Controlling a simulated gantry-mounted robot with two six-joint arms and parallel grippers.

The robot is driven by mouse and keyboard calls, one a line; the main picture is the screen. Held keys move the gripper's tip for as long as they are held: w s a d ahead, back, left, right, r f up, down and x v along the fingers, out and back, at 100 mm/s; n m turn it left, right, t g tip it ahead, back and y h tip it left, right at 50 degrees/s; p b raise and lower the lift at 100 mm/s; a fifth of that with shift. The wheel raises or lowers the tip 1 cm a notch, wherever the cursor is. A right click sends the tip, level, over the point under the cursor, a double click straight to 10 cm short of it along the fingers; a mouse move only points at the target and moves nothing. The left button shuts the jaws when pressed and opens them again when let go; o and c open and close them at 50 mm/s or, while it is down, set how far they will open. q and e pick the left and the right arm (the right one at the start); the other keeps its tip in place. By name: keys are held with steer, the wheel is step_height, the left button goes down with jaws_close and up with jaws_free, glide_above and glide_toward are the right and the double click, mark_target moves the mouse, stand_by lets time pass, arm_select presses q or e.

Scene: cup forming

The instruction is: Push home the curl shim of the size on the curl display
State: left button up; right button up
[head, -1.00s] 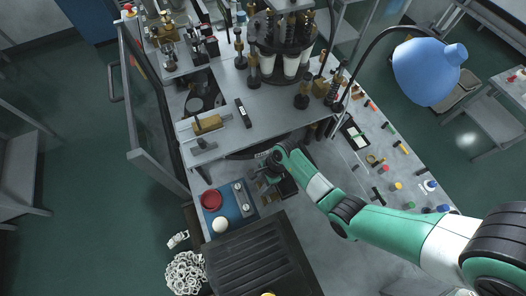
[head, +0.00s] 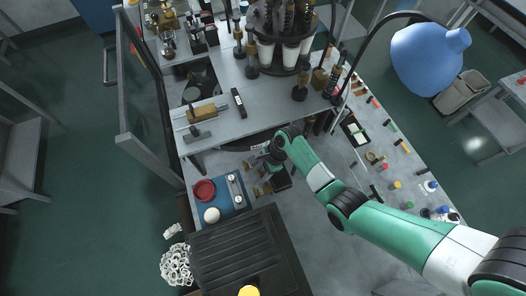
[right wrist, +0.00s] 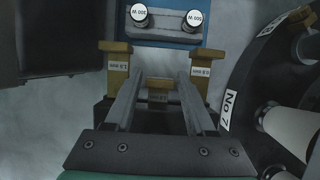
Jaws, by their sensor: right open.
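In the right wrist view my right gripper (right wrist: 159,78) is open, its two fingers pointing toward the shims. A middle brass shim (right wrist: 158,95) shows in the gap between the fingers; I cannot tell whether it is level with the tips or below them. A left brass shim (right wrist: 117,75) and a right brass shim (right wrist: 200,72) stand outside the fingers. Their small labels show mm sizes that are hard to read surely. In the head view the right gripper (head: 267,169) is over the shim spot, partly hidden by its wrist. I cannot make out the curl display. My left gripper is not in view.
A black ridged box (head: 235,250) stands in front.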

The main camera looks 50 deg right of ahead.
steer(key=p+v, duration=0.1)
steer(key=v, duration=1)
steer(key=shift+r, duration=0.1)
